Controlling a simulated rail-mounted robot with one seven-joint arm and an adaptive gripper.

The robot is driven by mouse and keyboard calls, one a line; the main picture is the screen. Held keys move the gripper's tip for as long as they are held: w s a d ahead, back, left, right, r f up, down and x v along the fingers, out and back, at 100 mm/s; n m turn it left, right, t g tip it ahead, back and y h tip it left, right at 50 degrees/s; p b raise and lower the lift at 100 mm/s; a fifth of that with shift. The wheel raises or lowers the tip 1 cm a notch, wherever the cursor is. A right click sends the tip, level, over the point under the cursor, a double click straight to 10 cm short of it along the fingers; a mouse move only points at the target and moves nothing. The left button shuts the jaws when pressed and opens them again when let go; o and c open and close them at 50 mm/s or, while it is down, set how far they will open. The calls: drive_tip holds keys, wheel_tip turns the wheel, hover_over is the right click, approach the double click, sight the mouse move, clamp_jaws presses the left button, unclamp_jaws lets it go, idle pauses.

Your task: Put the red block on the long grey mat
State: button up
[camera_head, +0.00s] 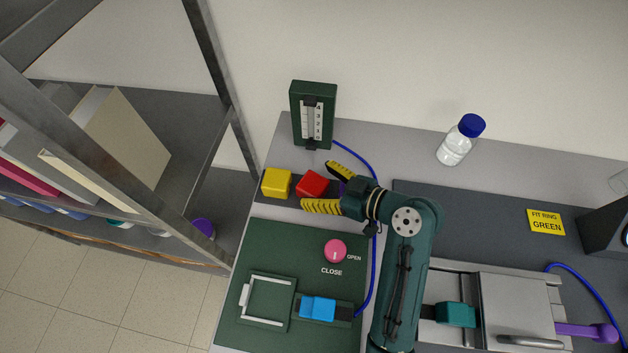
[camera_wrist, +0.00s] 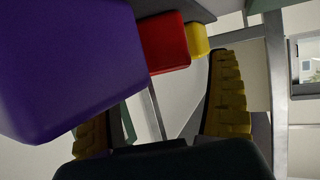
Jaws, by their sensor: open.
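The red block (camera_head: 311,184) sits on a dark strip at the back left of the bench, between a yellow block (camera_head: 276,183) and a mostly hidden purple block (camera_head: 342,188). My gripper (camera_head: 331,188) is open and points left, its yellow-padded fingertips close to the red block's right side. In the wrist view the purple block (camera_wrist: 75,65) looms large and near, partly covering one finger. The red block (camera_wrist: 163,43) and yellow block (camera_wrist: 196,40) show beyond it. I cannot tell whether my fingers touch any block. A long dark grey mat (camera_head: 470,216) lies right of my arm.
A green panel (camera_head: 255,255) with a pink knob (camera_head: 335,251) and a blue clamp (camera_head: 318,307) lies in front. A green gauge (camera_head: 314,113) and a bottle (camera_head: 460,140) stand behind. A blue tube (camera_head: 374,260) runs beside my arm. A yellow sign (camera_head: 546,222) is on the mat.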

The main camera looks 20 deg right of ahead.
drive_tip(key=p+v, duration=0.1)
drive_tip(key=v, duration=0.9)
drive_tip(key=shift+s+d+r, duration=0.15)
drive_tip(key=shift+s, duration=0.05)
drive_tip(key=w+a+r+m+t+h, duration=0.1)
drive_tip(key=w+a+r+h, duration=0.15)
drive_tip(key=w+r, duration=0.3)
wheel_tip(320, 180, up, 13)
drive_tip(key=m+t+h, duration=0.2)
drive_tip(key=t+h, duration=0.1)
drive_tip(key=t, duration=0.1)
hover_over(305, 190)
drive_tip(key=s+a+r+m+t+h, duration=0.1)
drive_tip(key=s+a+r+t, duration=0.1)
drive_tip(key=r, duration=0.5)
drive_tip(key=s+a+r+m+t+h, duration=0.1)
drive_tip(key=s+a+r+m+t, duration=0.1)
drive_tip(key=s+r, duration=0.3)
wheel_tip(305, 190, up, 3)
drive_tip(key=shift+a+r+m+t, duration=0.1)
drive_tip(key=shift+a+m+t, duration=0.2)
drive_tip(key=shift+a+t, duration=0.5)
